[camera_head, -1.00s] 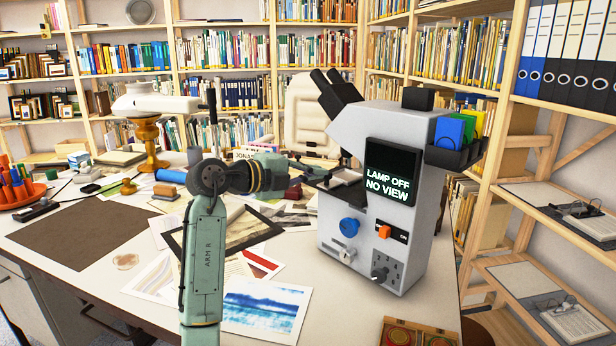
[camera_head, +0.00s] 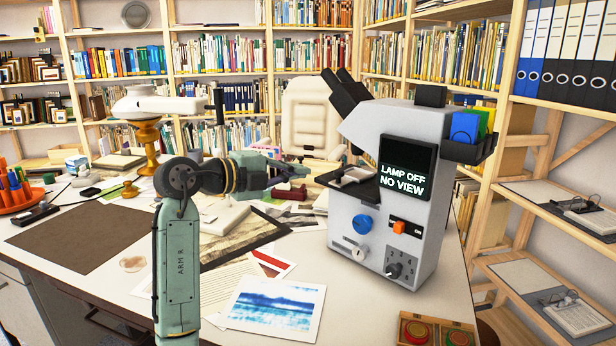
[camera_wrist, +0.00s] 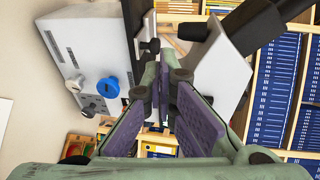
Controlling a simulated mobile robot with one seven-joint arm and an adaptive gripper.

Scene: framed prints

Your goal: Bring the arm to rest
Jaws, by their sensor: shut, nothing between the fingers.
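My green arm (camera_head: 178,265) rises from the bottom left of the head view and bends at the elbow to the right. My gripper (camera_head: 300,171) is held above the cluttered white desk (camera_head: 85,215), left of the grey microscope (camera_head: 385,215). It is shut and empty. In the wrist view its purple-padded fingers (camera_wrist: 160,75) come together, with nothing between them. The microscope also shows at the upper left of the wrist view (camera_wrist: 85,45). Its screen reads "LAMP OFF NO VIEW".
Prints, including a blue seascape (camera_head: 275,308), lie on the desk below my arm. A brass-coloured stand (camera_head: 147,140) is behind it. A cream chair (camera_head: 310,112) stands beyond the desk. Bookshelves line the walls.

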